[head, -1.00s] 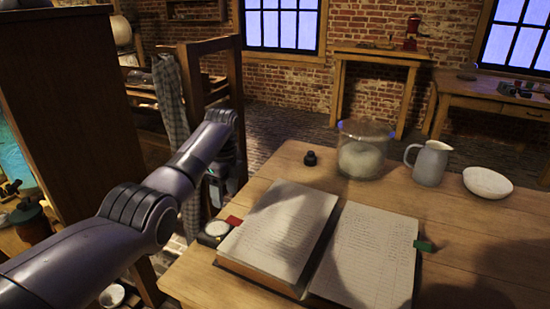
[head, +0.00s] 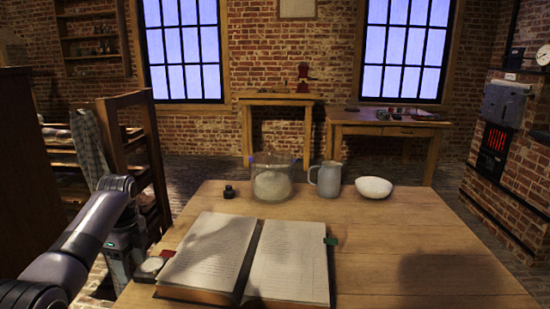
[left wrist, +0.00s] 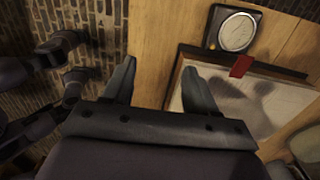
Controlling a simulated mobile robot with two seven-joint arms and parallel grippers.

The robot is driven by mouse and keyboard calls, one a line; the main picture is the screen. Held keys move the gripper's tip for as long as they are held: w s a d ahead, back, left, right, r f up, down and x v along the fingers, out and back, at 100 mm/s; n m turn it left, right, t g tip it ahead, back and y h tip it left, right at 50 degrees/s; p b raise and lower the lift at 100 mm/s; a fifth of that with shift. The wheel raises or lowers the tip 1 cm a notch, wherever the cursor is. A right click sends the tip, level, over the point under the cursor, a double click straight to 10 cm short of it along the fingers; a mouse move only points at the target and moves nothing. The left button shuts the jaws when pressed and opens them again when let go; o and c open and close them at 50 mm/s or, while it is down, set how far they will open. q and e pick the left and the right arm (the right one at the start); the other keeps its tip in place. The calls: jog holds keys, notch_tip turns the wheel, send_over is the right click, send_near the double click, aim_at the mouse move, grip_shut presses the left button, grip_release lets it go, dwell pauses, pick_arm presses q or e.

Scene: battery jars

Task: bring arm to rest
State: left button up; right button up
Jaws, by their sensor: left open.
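My left arm comes in from the left in the head view, bent downward at the table's left edge. My left gripper (head: 120,270) hangs there beside the table, partly cut off by the arm's own links. In the left wrist view its two fingers (left wrist: 160,88) are spread apart with nothing between them, over the wooden table edge and floor. The right gripper is in neither view.
The wooden table (head: 400,240) bears an open book (head: 290,262), a round dial (head: 151,265), a small black inkwell (head: 229,191), a glass jar (head: 272,182), a grey jug (head: 328,180) and a white bowl (head: 374,187). A wooden rack (head: 135,150) stands behind my left arm. The table's right side is clear.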

pick_arm(q)
jog(key=s+a+r+n+y, duration=0.15)
jog(key=s+a, duration=0.35)
jog(key=a, duration=0.8)
jog(key=s+a+r+n, duration=0.2)
jog(key=s+a+n, duration=0.15)
jog(key=a, duration=0.95)
notch_tip(320, 180, down, 11)
jog(key=a+n+t+y, duration=0.2)
jog(key=y, duration=0.2)
jog(key=s+d+f+n+t+h, duration=0.1)
jog(key=s+d+f+t+h, duration=0.15)
jog(key=s+d+f, duration=0.55)
jog(key=s+d+f+n+t+h, duration=0.1)
jog(key=s+d+f+t, duration=0.35)
jog(key=d+f, duration=0.4)
jog(key=s+d+r+n+h, duration=0.3)
jog(key=s+d+h, duration=0.2)
jog(key=s+d, duration=0.75)
jog(key=w+d+r+n+t+p, duration=0.1)
jog(key=d+r+n+p, duration=0.3)
jog(key=d, duration=0.8)
jog(key=shift+w+r+n, duration=0.15)
jog(key=shift+w+n, duration=0.15)
jog(key=shift+n, duration=0.2)
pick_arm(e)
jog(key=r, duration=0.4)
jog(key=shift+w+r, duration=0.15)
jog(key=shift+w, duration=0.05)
